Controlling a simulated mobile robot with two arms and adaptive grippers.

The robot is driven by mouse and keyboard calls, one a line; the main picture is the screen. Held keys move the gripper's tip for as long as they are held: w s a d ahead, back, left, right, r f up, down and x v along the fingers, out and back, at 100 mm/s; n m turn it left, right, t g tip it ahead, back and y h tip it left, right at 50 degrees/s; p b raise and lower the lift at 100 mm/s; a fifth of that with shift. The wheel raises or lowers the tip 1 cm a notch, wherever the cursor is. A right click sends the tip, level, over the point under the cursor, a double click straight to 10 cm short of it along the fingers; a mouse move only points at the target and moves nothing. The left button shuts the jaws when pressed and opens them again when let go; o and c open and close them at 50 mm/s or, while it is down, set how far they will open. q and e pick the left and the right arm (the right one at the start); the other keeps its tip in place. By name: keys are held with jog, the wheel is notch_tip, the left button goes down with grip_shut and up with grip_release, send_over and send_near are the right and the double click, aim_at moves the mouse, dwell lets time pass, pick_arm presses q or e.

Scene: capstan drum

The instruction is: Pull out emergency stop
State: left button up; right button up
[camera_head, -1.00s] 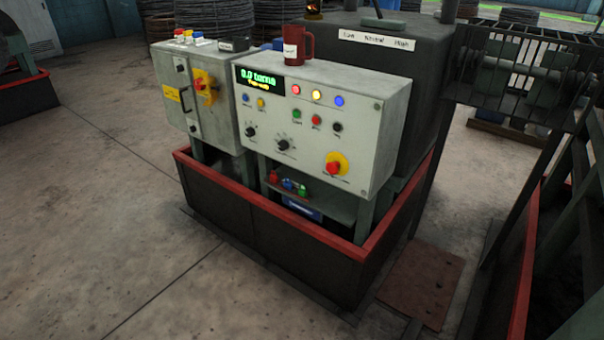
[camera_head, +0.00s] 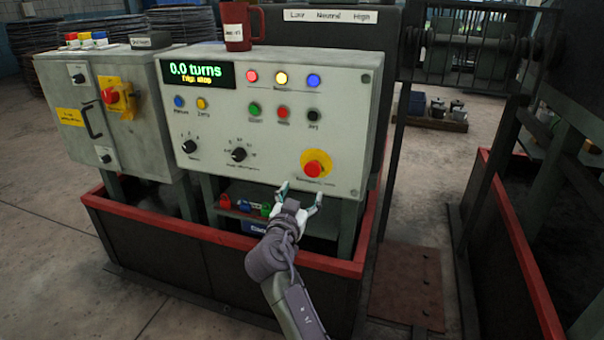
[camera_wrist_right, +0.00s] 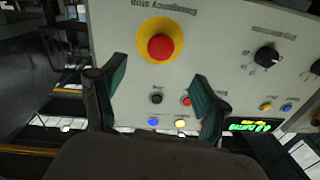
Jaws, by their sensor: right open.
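The emergency stop is a red mushroom button (camera_head: 314,168) on a yellow round plate, at the lower right of the grey control panel (camera_head: 350,120). The display (camera_head: 198,75) reads "0.0 turns" with a smaller line below that seems to say "Estop". My right gripper (camera_head: 299,194) is open and empty, just below and in front of the button in the head view, apart from it. In the right wrist view the red button (camera_wrist_right: 161,47) shows upside down, beyond the two spread fingers (camera_wrist_right: 160,88). My left gripper is not in view.
A second cabinet (camera_head: 135,140) with a red knob on a yellow plate (camera_head: 113,95) stands to the left. A red mug (camera_head: 240,28) sits on top of the panel. A red-edged low wall (camera_head: 240,238) runs in front. Small coloured padlocks (camera_head: 245,206) lie on a shelf below the panel.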

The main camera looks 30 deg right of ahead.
aim_at(312, 172)
jog(key=x, duration=1.2)
jog(key=shift+w+a+f, duration=0.1)
